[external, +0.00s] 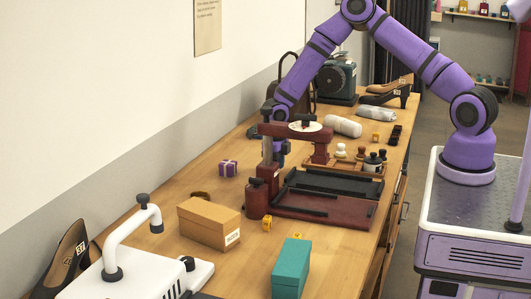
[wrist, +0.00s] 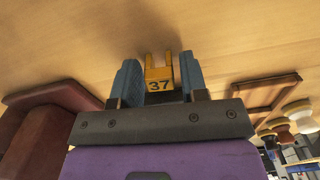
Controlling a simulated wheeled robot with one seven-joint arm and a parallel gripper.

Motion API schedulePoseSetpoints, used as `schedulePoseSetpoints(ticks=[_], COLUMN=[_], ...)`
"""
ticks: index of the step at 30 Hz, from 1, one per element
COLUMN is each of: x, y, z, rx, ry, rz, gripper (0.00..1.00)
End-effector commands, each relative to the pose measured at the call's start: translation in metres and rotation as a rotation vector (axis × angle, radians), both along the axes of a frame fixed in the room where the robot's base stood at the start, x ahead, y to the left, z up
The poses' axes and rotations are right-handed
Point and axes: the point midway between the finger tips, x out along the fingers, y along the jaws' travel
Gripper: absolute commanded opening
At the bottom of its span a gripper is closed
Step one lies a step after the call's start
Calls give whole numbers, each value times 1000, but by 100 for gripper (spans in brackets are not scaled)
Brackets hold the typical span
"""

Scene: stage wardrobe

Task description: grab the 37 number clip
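In the wrist view, the 37 number clip (wrist: 159,76) is a small yellow piece with two upright prongs and a dark "37" on its face. I cannot tell whether the clip still touches the wooden table. In the external view, my gripper is down at the table behind the dark red stand, and the stand hides its fingers and the clip.
The dark red stand (external: 258,193) with black trays is close in front of my gripper. Other yellow clips lie nearer (external: 267,223), beside a tan box (external: 209,222) and a teal box (external: 291,268). Stoppered pieces (external: 361,153) stand right.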

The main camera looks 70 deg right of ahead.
Motion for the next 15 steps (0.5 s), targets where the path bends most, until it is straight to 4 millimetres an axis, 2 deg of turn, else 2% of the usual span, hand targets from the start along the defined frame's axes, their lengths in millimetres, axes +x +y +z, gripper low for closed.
schedulePoseSetpoints(ticks=[1, 4, 5, 15], x=[0, 0, 0, 0], y=[0, 0, 0, 0], z=[0, 0, 0, 2], rx=[0, 0, 0, 0], ry=[0, 0, 0, 0], rz=[0, 0, 0, 0], gripper=[29, 6, 4, 4])
